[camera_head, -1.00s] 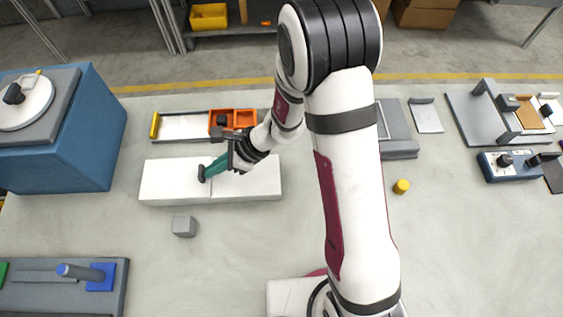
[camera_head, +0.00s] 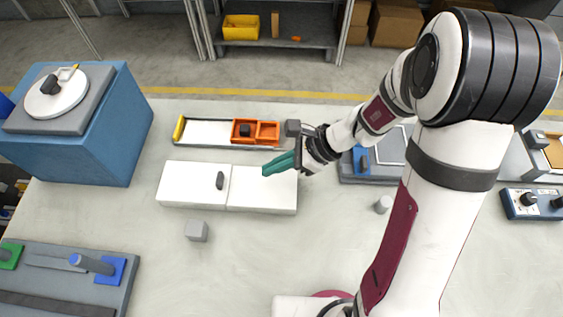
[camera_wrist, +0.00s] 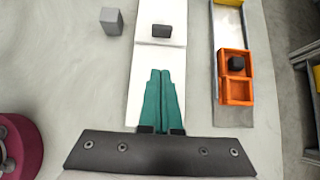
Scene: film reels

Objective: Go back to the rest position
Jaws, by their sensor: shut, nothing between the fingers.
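My gripper (camera_head: 279,164) has teal fingers that are shut with nothing between them. It is above the right half of the white two-part block (camera_head: 262,195), pointing left. In the wrist view its fingers (camera_wrist: 160,72) lie together over the white surface. A small dark knob (camera_head: 220,180) stands on the left half of the white block, apart from the fingertips. It also shows in the wrist view (camera_wrist: 161,31).
A tray (camera_head: 205,133) with orange compartments (camera_head: 267,133) lies behind the white block. A grey cube (camera_head: 196,231) sits in front. A blue box (camera_head: 75,150) stands at left, and a grey panel (camera_head: 55,300) at front left. The front middle is clear.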

